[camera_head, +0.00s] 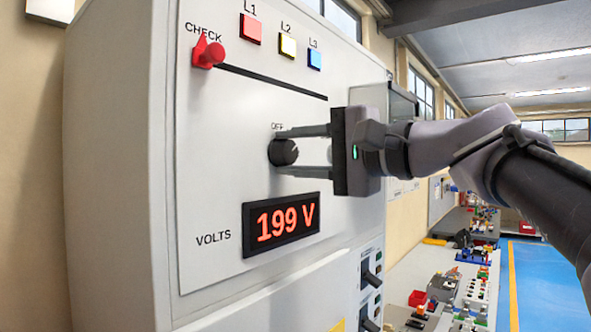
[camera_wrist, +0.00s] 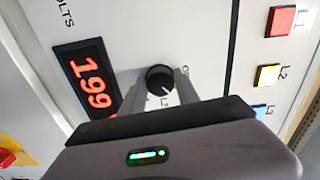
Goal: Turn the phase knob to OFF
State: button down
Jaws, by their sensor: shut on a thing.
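The round black phase knob (camera_head: 283,152) is on the light grey panel, just below the OFF label (camera_head: 278,126) and above the voltage display. My gripper (camera_head: 280,151) comes from the right, one finger above the knob and one below, shut on it. In the wrist view the knob (camera_wrist: 159,79) sits between the fingers; a short white mark on its face points toward the label that seems to read L2 (camera_wrist: 167,105), away from OFF (camera_wrist: 184,70). The display (camera_head: 281,223) reads 199 V. Other labels around the knob are hidden by my gripper.
A red pointer handle (camera_head: 208,52) stands at CHECK, left of a dark slot. Red L1 (camera_head: 250,28), yellow L2 (camera_head: 288,45) and blue L3 (camera_head: 314,59) lamps are above. Black switches (camera_head: 371,279) are lower right. A bench with parts stands beyond.

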jog(key=n+b, duration=0.2)
jog(key=n, duration=0.1)
jog(key=n+b, duration=0.1)
jog(key=n, duration=0.1)
jog(key=shift+f, duration=0.25)
jog(key=shift+r+n+b, duration=0.1)
jog(key=shift+n+b, duration=1.05)
jog(key=shift+n, duration=1.35)
jog(key=c, duration=0.9)
grip_release()
jog(key=v, duration=1.7)
jog(key=shift+d+b, duration=0.2)
jog(key=shift+b, duration=0.2)
